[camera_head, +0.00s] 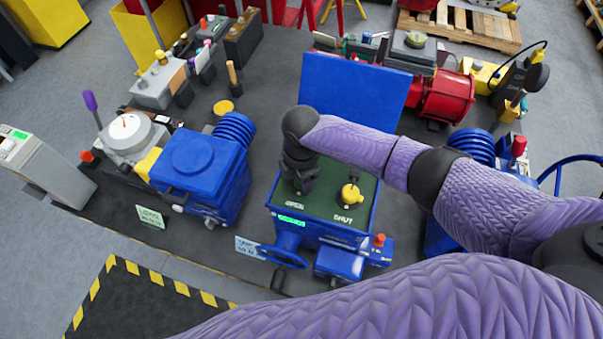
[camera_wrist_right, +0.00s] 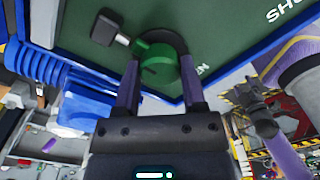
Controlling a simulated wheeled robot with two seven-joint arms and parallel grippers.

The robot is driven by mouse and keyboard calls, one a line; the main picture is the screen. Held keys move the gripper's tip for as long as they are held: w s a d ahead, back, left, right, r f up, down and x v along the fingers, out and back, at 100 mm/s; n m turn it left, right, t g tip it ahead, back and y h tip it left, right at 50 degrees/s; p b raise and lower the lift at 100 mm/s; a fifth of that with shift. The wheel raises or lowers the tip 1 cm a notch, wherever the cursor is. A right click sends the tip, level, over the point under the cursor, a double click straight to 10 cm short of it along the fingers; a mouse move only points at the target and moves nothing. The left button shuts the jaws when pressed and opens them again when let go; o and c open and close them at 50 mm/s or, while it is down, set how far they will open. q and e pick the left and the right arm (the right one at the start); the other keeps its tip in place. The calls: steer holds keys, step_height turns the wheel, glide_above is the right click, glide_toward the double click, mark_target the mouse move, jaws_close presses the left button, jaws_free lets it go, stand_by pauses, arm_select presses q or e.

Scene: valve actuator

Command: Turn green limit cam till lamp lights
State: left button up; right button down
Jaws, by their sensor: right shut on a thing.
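The green limit cam (camera_wrist_right: 157,65) is a round knob on the dark green panel in the right wrist view, with a pale and dark arm pointing up-left. My right gripper (camera_wrist_right: 162,72) is shut around it, one purple finger on each side. In the head view my right gripper (camera_head: 298,180) comes down on the OPEN side of the green panel (camera_head: 325,205) and hides the cam. A yellow cam (camera_head: 350,195) stands on the SHUT side. A bright green strip (camera_head: 291,221) shows on the box front; whether it is the lamp is unclear. A dark gripper-like part (camera_wrist_right: 262,118), possibly my left gripper, is in the wrist view.
The blue lid (camera_head: 353,92) stands raised behind the panel. A blue actuator (camera_head: 205,170) stands left, a red motor (camera_head: 447,97) back right. Bare dark bench top lies between the left actuator and the box.

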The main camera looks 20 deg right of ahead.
stand_by(0.5)
steer(key=shift+c, duration=0.8)
jaws_free()
steer(key=shift+r, duration=0.15)
step_height(320, 180, up, 10)
steer(key=shift+p, duration=0.3)
